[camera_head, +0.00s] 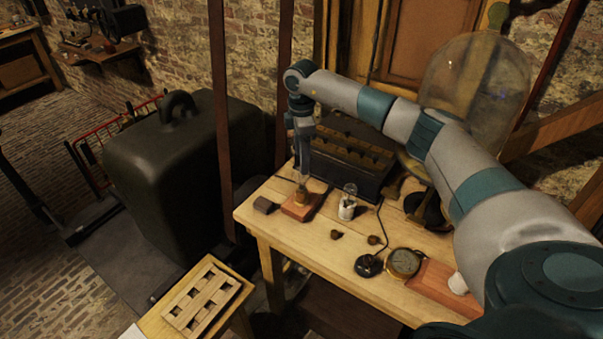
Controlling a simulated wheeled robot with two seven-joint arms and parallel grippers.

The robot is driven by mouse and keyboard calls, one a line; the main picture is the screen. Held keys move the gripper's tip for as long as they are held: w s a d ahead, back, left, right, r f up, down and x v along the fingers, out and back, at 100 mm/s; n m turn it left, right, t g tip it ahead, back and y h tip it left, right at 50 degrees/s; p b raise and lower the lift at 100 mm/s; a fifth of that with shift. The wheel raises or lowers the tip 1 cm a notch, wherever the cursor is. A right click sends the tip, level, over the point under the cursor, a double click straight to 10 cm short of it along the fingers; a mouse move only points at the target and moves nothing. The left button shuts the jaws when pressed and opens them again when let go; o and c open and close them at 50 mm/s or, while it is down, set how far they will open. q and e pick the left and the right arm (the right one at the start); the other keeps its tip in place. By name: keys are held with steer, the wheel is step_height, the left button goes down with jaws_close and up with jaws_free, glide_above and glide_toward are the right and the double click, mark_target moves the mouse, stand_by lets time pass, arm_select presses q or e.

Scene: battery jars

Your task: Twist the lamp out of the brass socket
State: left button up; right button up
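My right gripper (302,185) points straight down over a small reddish wooden base (296,212), near the left end of the wooden table (285,240). A small brass-coloured piece, which looks like the socket (300,199), stands on that base right under the fingertips. I cannot make out a lamp between the fingers, and the view is too small to tell whether they are closed. A small clear glass piece with a white lower part (347,208) stands upright to the right of the base. My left gripper is not in view.
A dark box (345,160) with a slotted top stands behind. A small dark block (264,205), a round brass dial (403,263), a dark round piece with a cord (368,266) and small brown bits lie on the table. A large glass dome (475,85) stands at back right.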

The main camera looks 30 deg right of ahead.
mark_target(301, 177)
arm_select(q)
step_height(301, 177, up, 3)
steer(key=p, duration=0.2)
steer(key=shift+p, duration=0.3)
arm_select(e)
step_height(301, 177, down, 9)
steer(key=shift+r, duration=0.1)
steer(key=c, duration=1.2)
steer(key=n+b, duration=0.2)
steer(key=n, duration=0.2)
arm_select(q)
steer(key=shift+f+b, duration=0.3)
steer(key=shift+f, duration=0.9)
arm_select(e)
steer(key=shift+n, duration=1.3)
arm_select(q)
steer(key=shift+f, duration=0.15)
